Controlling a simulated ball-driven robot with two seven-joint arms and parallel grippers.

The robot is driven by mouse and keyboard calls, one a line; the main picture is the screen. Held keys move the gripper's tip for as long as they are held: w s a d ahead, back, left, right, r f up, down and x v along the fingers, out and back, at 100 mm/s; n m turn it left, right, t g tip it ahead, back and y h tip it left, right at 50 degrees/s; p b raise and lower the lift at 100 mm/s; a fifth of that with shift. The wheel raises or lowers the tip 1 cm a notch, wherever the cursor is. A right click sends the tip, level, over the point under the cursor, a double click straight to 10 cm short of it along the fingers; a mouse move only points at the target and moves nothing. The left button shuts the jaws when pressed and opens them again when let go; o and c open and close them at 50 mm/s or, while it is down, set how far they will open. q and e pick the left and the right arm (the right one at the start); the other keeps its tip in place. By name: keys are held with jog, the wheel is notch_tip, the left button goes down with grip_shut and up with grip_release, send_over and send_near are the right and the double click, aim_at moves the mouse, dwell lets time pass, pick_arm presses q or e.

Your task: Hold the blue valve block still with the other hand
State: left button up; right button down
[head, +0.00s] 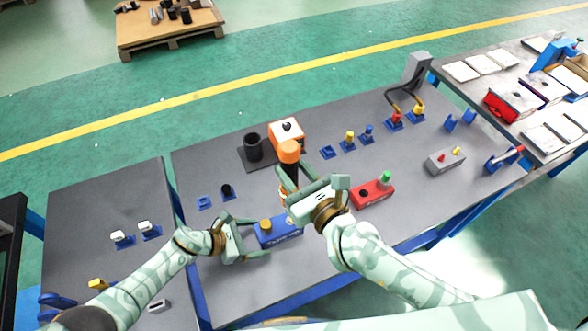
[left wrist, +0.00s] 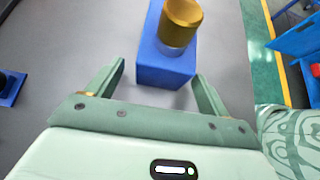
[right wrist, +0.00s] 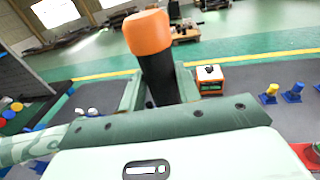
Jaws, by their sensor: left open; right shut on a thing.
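The blue valve block (head: 284,234) lies on the grey bench in the middle of the head view, with a brass cylinder (head: 266,225) on top near its left end. My left gripper (head: 259,238) is open at the block's left end. In the left wrist view the block (left wrist: 165,72) stands between and beyond the open fingers (left wrist: 158,75), with gaps on both sides. My right gripper (head: 288,190) is shut on a black tool with an orange top (head: 289,151), held upright behind the block. The tool also fills the middle of the right wrist view (right wrist: 148,32).
A red block (head: 372,193) with a green knob lies right of my right gripper. A black cup (head: 253,148) and an orange-and-white box (head: 286,131) stand behind. Small blue holders with coloured parts (head: 349,139) stand back right.

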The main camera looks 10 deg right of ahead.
pick_arm(q)
jog(key=v, duration=1)
jog(key=shift+s+a+r, duration=0.2)
jog(key=shift+r, duration=0.05)
pick_arm(e)
jog(key=shift+r, duration=0.15)
